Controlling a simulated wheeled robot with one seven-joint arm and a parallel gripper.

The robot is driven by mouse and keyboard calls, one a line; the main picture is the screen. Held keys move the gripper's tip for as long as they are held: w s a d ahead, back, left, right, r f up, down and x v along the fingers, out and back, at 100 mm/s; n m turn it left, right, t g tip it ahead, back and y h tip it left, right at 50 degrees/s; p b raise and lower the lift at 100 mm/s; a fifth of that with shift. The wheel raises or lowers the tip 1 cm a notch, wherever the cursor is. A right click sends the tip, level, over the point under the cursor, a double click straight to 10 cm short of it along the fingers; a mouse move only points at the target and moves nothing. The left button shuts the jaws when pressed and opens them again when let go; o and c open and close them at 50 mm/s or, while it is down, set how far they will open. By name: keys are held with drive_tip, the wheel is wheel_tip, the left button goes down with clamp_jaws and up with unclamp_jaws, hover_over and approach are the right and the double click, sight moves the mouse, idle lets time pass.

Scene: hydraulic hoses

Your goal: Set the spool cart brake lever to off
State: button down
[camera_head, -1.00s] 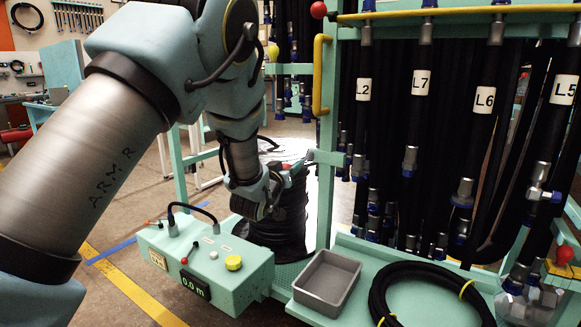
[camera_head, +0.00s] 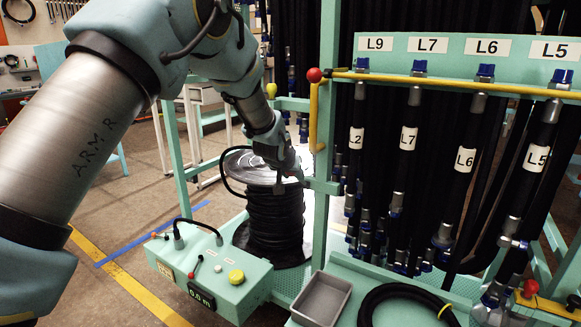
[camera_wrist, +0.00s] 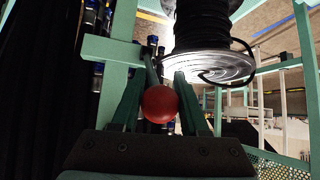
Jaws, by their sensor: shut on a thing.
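The brake lever's red ball knob (camera_wrist: 160,103) sits between the two fingers of my gripper (camera_wrist: 160,98) in the wrist view. The gripper is shut on it. The lever's shaft is mostly hidden behind the knob and fingers. In the head view my gripper (camera_head: 288,180) is at the right upper edge of the spool, beside a green bracket (camera_head: 322,186) on the cart post. The lever is largely covered by my gripper there, so its exact angle cannot be told. The spool (camera_head: 275,222) of black hose stands upright on the cart; its top flange also shows in the wrist view (camera_wrist: 212,66).
A control box (camera_head: 205,285) with a display, yellow button and small switches stands in front of the spool. A grey tray (camera_head: 320,300) and coiled hose (camera_head: 375,295) lie to the right. Labelled hoses (camera_head: 407,150) hang behind a yellow bar (camera_head: 450,84) with a red knob (camera_head: 314,75).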

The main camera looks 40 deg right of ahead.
drive_tip(key=shift+w+d+r+g+y+p, duration=0.2)
drive_tip(key=shift+d+r+g+y+p, duration=0.1)
drive_tip(key=shift+d+r+y+p, duration=0.6)
drive_tip(key=shift+w+d+r, duration=0.15)
drive_tip(key=shift+d+r, duration=0.05)
drive_tip(key=shift+d, duration=0.1)
drive_tip(key=shift+c, duration=2.2)
unclamp_jaws()
drive_tip(key=shift+f, duration=0.1)
drive_tip(key=b+v, duration=0.2)
drive_tip(key=v, duration=0.8)
drive_tip(key=shift+r+b, duration=0.3)
drive_tip(key=shift+r, duration=0.05)
drive_tip(key=shift+a, duration=0.1)
